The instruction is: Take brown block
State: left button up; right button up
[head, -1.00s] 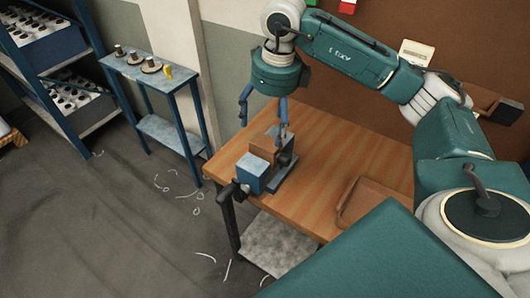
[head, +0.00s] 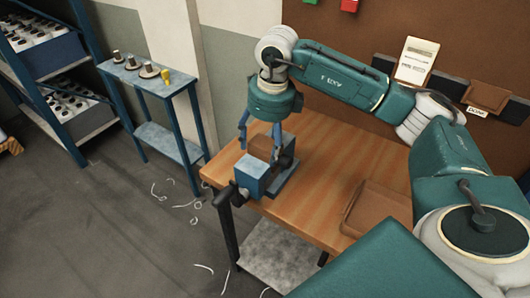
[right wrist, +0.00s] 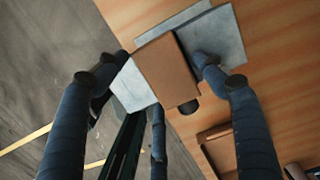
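The brown block (head: 260,146) sits in the blue vise (head: 252,180) at the near left corner of the wooden table. My right gripper (head: 261,146) points down over the vise, with its blue fingers apart on either side of the block. In the right wrist view the brown block (right wrist: 165,70) lies between the two fingertips (right wrist: 160,60). Small gaps seem to show beside it, so the fingers look open and not pressed on it. The block's lower part is hidden in the vise. My left gripper is not in view.
The wooden table (head: 320,175) is mostly clear. A brown tray (head: 368,205) lies on its right side. A narrow blue side table (head: 150,75) holds spools and a yellow piece. A blue shelf (head: 45,60) stands at the far left.

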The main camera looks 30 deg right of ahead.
aim_at(264, 145)
grip_shut()
jog(key=shift+w+r, duration=0.1)
jog(key=shift+r, duration=0.2)
jog(key=shift+r+p, duration=0.3)
jog(key=shift+r, duration=0.05)
jog(key=shift+r+p, duration=1.8)
jog(key=shift+r, duration=0.9)
jog(key=shift+f, duration=0.15)
